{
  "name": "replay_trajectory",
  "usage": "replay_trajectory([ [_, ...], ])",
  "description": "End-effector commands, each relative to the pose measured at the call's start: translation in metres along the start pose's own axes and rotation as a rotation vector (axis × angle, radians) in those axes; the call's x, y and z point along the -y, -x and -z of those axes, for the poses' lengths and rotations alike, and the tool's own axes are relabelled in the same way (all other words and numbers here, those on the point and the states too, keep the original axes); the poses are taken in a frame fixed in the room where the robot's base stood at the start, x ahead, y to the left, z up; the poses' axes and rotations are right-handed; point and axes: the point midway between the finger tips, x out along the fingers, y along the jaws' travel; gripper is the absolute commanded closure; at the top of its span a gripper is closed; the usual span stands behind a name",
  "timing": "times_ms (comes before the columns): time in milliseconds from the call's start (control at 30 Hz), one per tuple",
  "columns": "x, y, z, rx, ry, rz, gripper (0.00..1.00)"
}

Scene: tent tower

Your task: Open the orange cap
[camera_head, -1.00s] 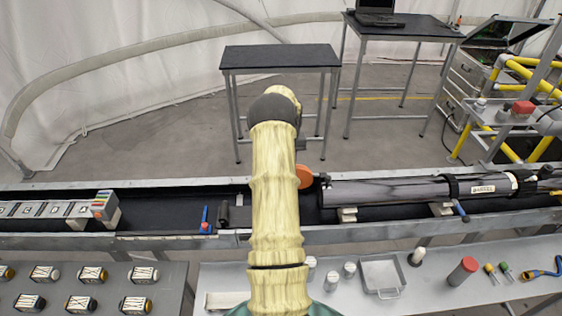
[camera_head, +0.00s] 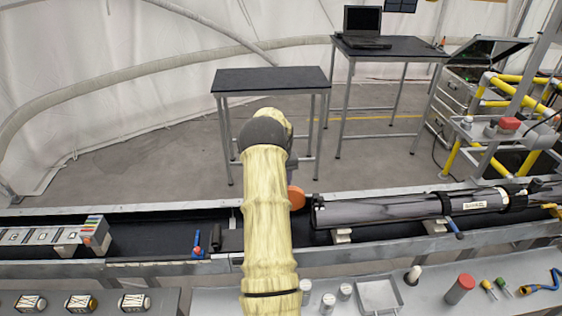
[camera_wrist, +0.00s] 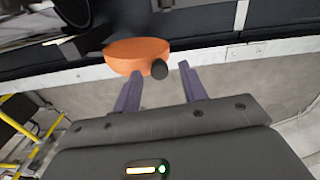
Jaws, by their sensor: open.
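The orange cap (camera_head: 296,197) shows just right of my arm in the head view, near the left end of a long dark tube (camera_head: 400,209). In the wrist view the orange cap (camera_wrist: 136,56) is a round orange piece with a dark knob (camera_wrist: 160,69) at its lower right. My gripper (camera_wrist: 160,85) is open, with two purple-grey fingers pointing toward the cap. The left finger lies close below the cap and the right finger is to its right. The knob appears between the fingers; whether either finger touches it I cannot tell.
The tube lies on supports in a long dark trough with a metal rail (camera_head: 130,266). A block with colored stripes (camera_head: 95,234) and a blue-red tool (camera_head: 197,245) are left in the trough. A front table holds a tray (camera_head: 378,297) and a red-topped cylinder (camera_head: 460,288). A small black table (camera_head: 270,80) stands behind.

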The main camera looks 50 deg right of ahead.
Motion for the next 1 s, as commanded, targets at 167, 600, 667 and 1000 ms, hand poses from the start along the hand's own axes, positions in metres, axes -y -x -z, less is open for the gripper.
replay_trajectory([
  [167,0.0,0.026,0.001,-0.005,0.0,-0.001,0.58],
  [600,0.0,0.115,0.001,-0.005,0.0,-0.002,0.58],
  [667,0.0,0.127,0.001,-0.004,0.0,-0.002,0.58],
  [1000,0.0,0.166,0.0,0.0,0.0,0.0,0.58],
])
